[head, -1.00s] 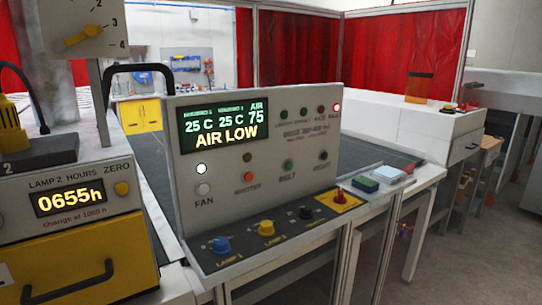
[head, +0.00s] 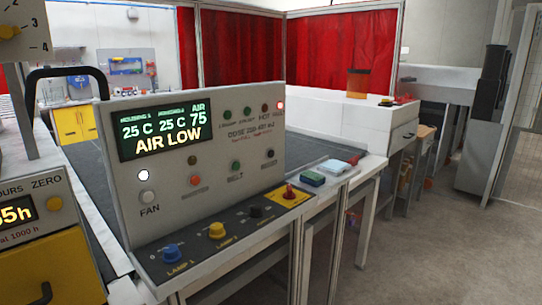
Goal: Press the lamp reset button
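The grey control panel (head: 215,155) stands in the middle of the head view, with a lit display (head: 160,126) reading AIR LOW. Its front has a lit white FAN button (head: 144,175), a red button (head: 195,180), a green button (head: 237,168) and a dark button (head: 269,153); most labels are too small to read. At the left edge, a counter box (head: 28,228) has a yellow button (head: 55,203) under the word ZERO; its hours display (head: 17,215) is partly cut off. I cannot tell which button is the lamp reset. Neither gripper is in view.
The panel's sloped ledge holds a blue knob (head: 171,251), a yellow knob (head: 217,230), a black knob (head: 256,212) and a red switch (head: 289,191). Open floor (head: 440,235) lies at the right.

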